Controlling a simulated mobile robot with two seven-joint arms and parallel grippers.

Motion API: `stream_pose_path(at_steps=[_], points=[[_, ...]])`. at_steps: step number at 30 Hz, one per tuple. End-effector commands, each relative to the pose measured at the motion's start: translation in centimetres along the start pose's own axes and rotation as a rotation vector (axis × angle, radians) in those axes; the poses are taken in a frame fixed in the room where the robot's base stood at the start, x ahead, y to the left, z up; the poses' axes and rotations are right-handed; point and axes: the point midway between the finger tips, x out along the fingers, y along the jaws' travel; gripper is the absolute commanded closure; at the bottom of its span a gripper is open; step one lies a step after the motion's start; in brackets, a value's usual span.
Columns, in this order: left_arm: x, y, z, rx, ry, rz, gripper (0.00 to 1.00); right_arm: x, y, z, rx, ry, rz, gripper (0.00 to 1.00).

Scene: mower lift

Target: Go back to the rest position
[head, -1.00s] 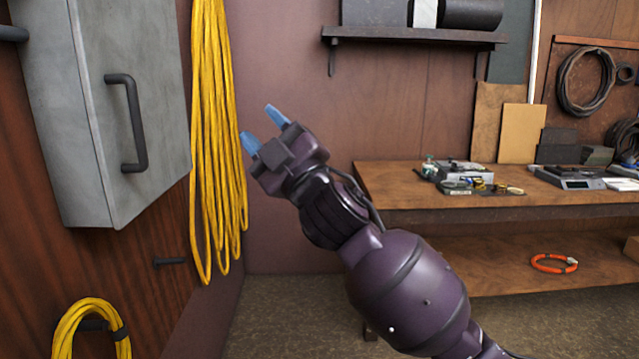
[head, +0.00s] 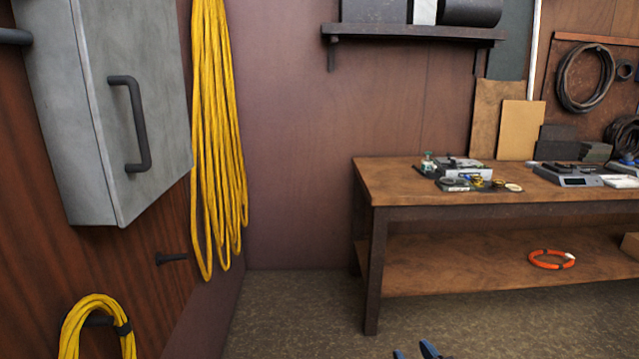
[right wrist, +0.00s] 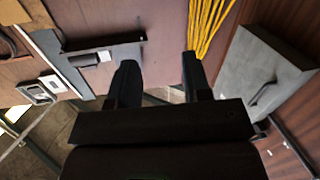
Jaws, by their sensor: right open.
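My right gripper (head: 416,352) shows only as two blue fingertips at the bottom edge of the head view. The right wrist view shows its two dark fingers (right wrist: 158,80) spread apart, with nothing between them. It is open and empty, away from the cabinet and the bench. The rest of my right arm is out of the head view. My left gripper does not show in either view.
A grey wall cabinet (head: 145,70) with a dark handle hangs at the left. Yellow cable (head: 215,140) hangs beside it, and a yellow coil (head: 75,325) hangs below. A wooden bench (head: 420,185) holding small items stands at right. The floor between is clear.

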Motion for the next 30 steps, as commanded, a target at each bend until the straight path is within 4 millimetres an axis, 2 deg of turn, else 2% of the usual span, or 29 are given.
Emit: stream_pose_path(at_steps=[1, 6, 12, 15, 18, 21, 24, 30], points=[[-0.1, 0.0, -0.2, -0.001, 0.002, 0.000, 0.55, -1.8, 0.5, 2.2, 0.019, -0.046, 0.018, 0.56], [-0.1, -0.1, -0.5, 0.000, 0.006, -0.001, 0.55, -7.6, 1.8, 8.6, 0.060, -0.191, 0.075, 0.56], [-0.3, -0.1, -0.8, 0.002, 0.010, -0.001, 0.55, -15.6, 2.2, 15.5, 0.098, -0.373, 0.131, 0.56], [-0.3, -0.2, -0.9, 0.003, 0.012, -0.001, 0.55, -19.3, 1.8, 18.0, 0.115, -0.451, 0.146, 0.56], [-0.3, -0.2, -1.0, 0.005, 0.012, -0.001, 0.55, -22.2, 1.3, 19.7, 0.128, -0.510, 0.155, 0.56], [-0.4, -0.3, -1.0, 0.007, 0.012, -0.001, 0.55, -24.1, 1.1, 20.7, 0.134, -0.547, 0.161, 0.56], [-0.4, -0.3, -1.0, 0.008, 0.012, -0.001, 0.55, -24.9, 0.9, 21.1, 0.137, -0.563, 0.163, 0.56], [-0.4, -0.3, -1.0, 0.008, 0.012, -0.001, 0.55, -24.9, 0.9, 21.1, 0.137, -0.564, 0.163, 0.56]])
